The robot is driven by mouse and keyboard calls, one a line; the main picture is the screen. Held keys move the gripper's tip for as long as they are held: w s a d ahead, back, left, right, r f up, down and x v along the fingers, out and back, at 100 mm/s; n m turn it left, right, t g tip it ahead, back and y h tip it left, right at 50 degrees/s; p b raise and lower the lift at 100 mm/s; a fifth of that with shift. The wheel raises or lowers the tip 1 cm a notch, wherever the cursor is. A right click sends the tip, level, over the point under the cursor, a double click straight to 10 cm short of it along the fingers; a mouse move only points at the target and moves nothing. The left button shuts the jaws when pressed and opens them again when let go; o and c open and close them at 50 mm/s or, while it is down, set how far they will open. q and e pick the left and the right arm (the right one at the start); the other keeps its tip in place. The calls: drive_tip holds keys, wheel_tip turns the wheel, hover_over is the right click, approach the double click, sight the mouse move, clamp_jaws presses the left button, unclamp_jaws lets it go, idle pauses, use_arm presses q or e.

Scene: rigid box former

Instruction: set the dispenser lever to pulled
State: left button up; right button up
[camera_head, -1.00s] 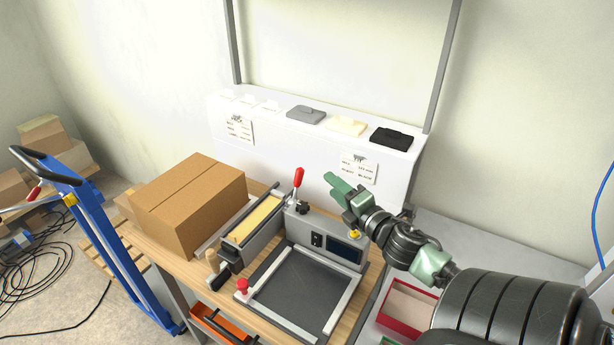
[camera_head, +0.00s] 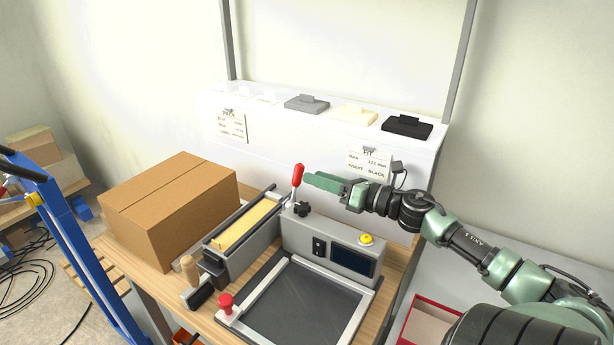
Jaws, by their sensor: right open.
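The dispenser lever (camera_head: 298,175) has a red grip and stands nearly upright, leaning slightly right at its top, on the back left of the grey machine (camera_head: 330,247). My right gripper (camera_head: 312,182) is just to the right of the red grip, its green fingers pointing left at it. The fingertips look very close to the grip, but I cannot tell whether they touch. The gripper is open; the fingers overlap in this view, so the gap is hidden. My left gripper is not in view.
A closed cardboard box (camera_head: 170,205) stands left of the long grey tray (camera_head: 240,228). A red knob (camera_head: 226,301) and a wooden handle (camera_head: 188,268) are at the front. A yellow button (camera_head: 366,239) is on the machine. A white shelf (camera_head: 290,125) stands behind.

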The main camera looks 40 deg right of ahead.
sight(296, 185)
drive_tip(key=shift+x, duration=1.9)
clamp_jaws()
